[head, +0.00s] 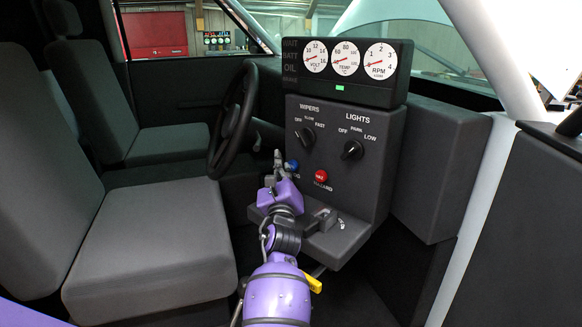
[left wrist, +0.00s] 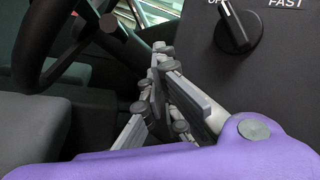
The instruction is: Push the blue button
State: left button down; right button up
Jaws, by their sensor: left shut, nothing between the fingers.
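The blue button (head: 291,165) sits low on the left of the dark control panel, partly hidden behind my left gripper. My left gripper (head: 278,156) is shut and empty, its fingertips just left of the blue button in the head view. I cannot tell whether they touch it. In the left wrist view the closed fingers (left wrist: 160,60) point past the panel face, and the blue button is not visible there. My right gripper is not in view.
A red hazard button (head: 321,176) is right of the blue one. The wipers knob (head: 305,137) and lights knob (head: 352,150) are above. The steering wheel (head: 232,120) stands close on the left, with seats beyond. A gauge box (head: 345,68) tops the panel.

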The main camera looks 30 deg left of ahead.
pick_arm(q)
jog(key=shift+s, duration=0.1)
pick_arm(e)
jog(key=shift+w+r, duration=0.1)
pick_arm(q)
jog(key=s+p, duration=0.1)
jog(key=s, duration=0.1)
jog(key=s+a+p, duration=0.1)
jog(key=s, duration=0.2)
jog(key=shift+s, duration=0.35)
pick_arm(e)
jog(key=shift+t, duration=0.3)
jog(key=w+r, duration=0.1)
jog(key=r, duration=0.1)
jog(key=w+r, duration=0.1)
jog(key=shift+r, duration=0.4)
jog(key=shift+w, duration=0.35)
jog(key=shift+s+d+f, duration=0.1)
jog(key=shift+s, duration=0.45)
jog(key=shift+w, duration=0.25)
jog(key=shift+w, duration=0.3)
